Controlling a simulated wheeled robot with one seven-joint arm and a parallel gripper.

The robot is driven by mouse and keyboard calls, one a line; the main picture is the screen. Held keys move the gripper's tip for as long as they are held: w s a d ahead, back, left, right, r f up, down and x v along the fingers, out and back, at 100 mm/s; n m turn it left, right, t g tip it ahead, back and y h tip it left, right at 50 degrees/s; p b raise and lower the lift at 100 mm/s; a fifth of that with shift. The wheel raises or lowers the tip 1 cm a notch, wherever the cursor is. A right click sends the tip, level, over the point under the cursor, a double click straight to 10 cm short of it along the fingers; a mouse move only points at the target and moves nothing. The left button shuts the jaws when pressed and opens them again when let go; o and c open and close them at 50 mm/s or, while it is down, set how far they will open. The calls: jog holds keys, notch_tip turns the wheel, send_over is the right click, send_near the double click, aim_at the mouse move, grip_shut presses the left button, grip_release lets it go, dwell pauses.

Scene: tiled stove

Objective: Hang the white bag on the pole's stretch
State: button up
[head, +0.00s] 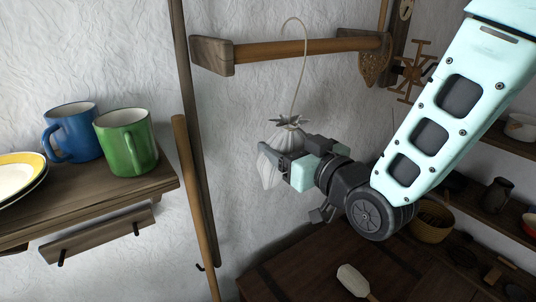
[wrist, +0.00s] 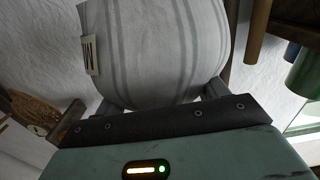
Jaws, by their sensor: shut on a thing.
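The white bag (head: 270,166) hangs upright in my gripper (head: 276,160), with a gathered, frilled neck on top. My gripper is shut on the bag's body. In the wrist view the bag (wrist: 160,45) shows grey stripes and a small tag between the fingers. A thin pale hooked loop (head: 304,70) rises from the neck, passes in front of the pole (head: 290,49) and curves over above it. The loop's far end stops at or behind the pole's upper edge; I cannot tell which. The pole runs level between two wooden brackets, above the bag.
A wooden shelf (head: 165,184) at left holds a blue mug (head: 75,133), a green mug (head: 126,145) and plates. A slanted wooden stick (head: 193,195) stands beside it. A dark wooden surface (head: 300,268) lies below. Shelves with a basket (head: 432,222) are at right.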

jog(key=shift+s+d+r, duration=0.1)
jog(key=shift+s, duration=0.05)
jog(key=shift+s+d+f+b, duration=0.2)
jog(key=shift+f+b, duration=0.1)
jog(key=shift+b, duration=0.45)
jog(key=b, duration=0.1)
jog(key=s+b, duration=0.1)
jog(key=b, duration=0.1)
jog(key=shift+s+d+f, duration=0.15)
jog(key=shift+d+f, duration=0.15)
jog(key=shift+d, duration=0.05)
jog(key=shift+b, duration=0.85)
jog(key=b, duration=0.3)
jog(key=shift+s+d+f, duration=0.1)
jog(key=shift+s+d, duration=0.1)
jog(key=b, duration=0.2)
jog(key=s+b, duration=0.1)
jog(key=b, duration=0.1)
jog(key=shift+d+f, duration=0.1)
jog(key=shift+d, duration=0.15)
